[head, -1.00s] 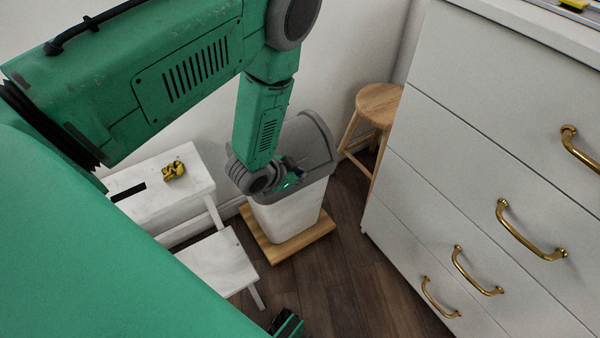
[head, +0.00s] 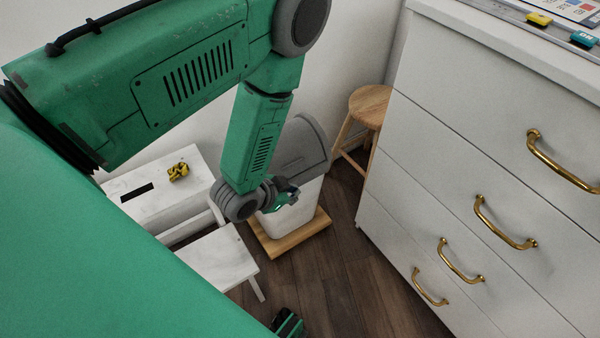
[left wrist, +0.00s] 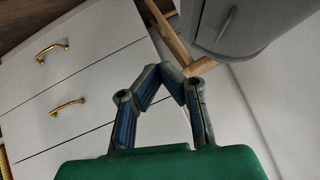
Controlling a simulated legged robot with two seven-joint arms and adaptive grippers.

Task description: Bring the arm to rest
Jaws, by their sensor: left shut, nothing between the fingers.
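My left arm comes in from the left in the head view and bends down at the elbow. Its left gripper (head: 288,194) is in front of the white bin (head: 297,211) with the grey lid (head: 302,145). In the left wrist view the left gripper's blue-grey fingers (left wrist: 168,72) meet at the tips with nothing between them. The bin's grey part (left wrist: 240,25) shows at the top right of that view, beyond the fingers. My right gripper cannot be made out; a small dark and green part at the bottom of the head view is not clear.
A white step stool (head: 150,200) with a yellow and black item (head: 179,172) stands left of the bin. The bin is on a wooden board (head: 267,241). A wooden stool (head: 371,104) is behind, and a white cabinet (head: 440,130) with brass handles fills the right. Dark floor (head: 345,270) is open between.

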